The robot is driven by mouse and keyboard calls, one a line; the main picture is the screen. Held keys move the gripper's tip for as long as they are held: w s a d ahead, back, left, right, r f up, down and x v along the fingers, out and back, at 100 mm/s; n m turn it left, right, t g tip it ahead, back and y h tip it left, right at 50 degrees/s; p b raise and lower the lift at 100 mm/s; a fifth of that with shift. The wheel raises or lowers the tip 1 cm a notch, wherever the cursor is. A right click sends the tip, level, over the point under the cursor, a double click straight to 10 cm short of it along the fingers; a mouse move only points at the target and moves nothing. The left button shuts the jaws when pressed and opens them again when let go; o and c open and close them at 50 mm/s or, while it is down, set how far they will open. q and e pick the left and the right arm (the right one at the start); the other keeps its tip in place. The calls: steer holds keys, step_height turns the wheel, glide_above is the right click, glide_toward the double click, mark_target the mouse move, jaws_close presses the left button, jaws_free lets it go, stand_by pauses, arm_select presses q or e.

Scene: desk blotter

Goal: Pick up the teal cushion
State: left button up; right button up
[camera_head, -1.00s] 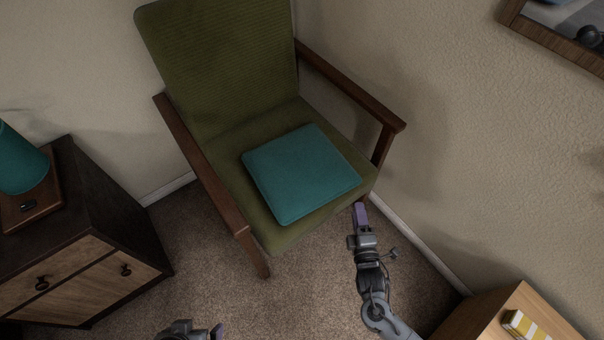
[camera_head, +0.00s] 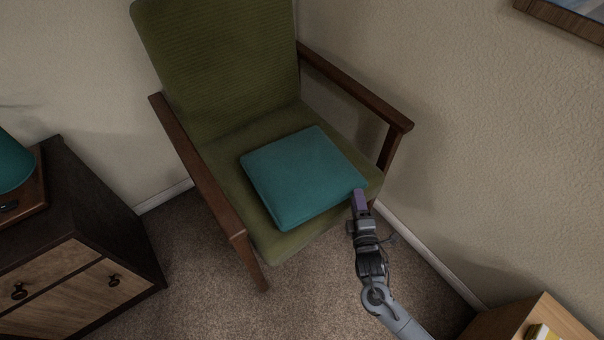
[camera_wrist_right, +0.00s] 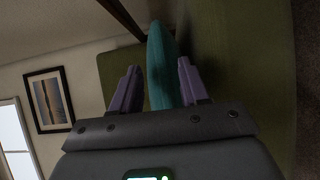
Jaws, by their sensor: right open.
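The teal cushion (camera_head: 303,176) lies flat on the seat of the green armchair (camera_head: 222,146). My right gripper (camera_head: 359,193) is at the cushion's front right corner in the head view. In the right wrist view my right gripper (camera_wrist_right: 157,82) is open, with its two purple fingers apart. The edge of the cushion (camera_wrist_right: 161,62) shows between and beyond these fingers. I cannot tell whether they touch it. My left gripper is not in view.
The chair's wooden armrests (camera_head: 356,86) flank the seat. A dark cabinet (camera_head: 92,222) stands at the left with a teal lamp (camera_head: 12,163) on it. A light wooden surface (camera_head: 520,322) is at the lower right. Carpet (camera_head: 205,262) lies in front of the chair.

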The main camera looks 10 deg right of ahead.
steer(key=w, duration=0.1)
steer(key=w+b, duration=0.2)
steer(key=w, duration=0.1)
steer(key=shift+d+f, duration=0.15)
steer(key=shift+d, duration=0.15)
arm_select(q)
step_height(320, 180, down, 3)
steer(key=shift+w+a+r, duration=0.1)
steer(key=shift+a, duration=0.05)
arm_select(e)
steer(key=shift+s, duration=0.1)
steer(key=shift+c, duration=0.7)
jaws_close()
